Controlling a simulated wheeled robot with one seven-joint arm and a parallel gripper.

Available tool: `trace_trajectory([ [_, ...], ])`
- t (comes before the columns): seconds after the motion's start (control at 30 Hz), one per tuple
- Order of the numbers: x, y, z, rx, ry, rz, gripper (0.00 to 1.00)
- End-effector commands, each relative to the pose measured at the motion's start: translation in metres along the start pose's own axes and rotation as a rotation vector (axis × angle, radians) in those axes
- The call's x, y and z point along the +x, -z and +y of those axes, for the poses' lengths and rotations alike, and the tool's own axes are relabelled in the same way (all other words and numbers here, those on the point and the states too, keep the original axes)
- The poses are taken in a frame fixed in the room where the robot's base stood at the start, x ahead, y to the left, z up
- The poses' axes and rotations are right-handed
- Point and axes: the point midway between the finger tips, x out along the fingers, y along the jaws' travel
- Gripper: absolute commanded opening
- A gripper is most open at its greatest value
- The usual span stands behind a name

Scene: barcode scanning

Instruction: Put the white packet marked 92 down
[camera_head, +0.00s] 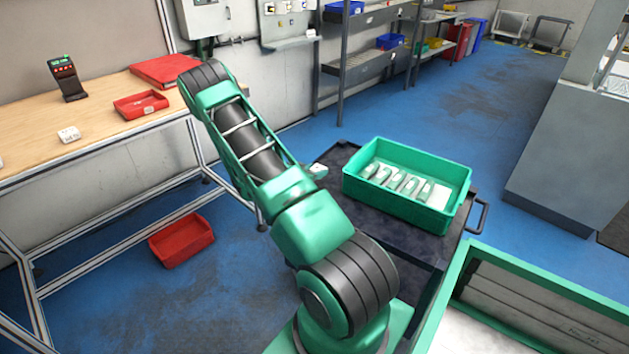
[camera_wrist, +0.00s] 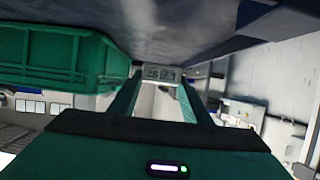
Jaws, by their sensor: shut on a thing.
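The white packet marked 92 (camera_wrist: 161,74) is held between the two fingertips of my gripper (camera_wrist: 160,84) in the wrist view. Its label reads upside down there. The packet is close to the dark cart top (camera_wrist: 185,25), which fills the upper part of that upturned view. I cannot tell whether it touches. In the head view a small pale piece (camera_head: 318,170) shows past my arm, over the left part of the black cart (camera_head: 405,236); most of my gripper is hidden there.
A green crate (camera_head: 405,208) with several white packets stands on the cart, right of my gripper. A red bin (camera_head: 181,241) is on the floor.

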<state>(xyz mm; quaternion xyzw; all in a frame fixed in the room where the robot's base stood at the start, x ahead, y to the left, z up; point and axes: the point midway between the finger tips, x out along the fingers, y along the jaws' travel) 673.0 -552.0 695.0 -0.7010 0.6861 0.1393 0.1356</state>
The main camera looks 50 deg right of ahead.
Motion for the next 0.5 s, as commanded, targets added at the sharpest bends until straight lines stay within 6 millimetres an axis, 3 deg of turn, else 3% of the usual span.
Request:
trace_trajectory([
  [0.5,0.018,-0.038,0.001,0.000,0.001,0.001,0.17],
])
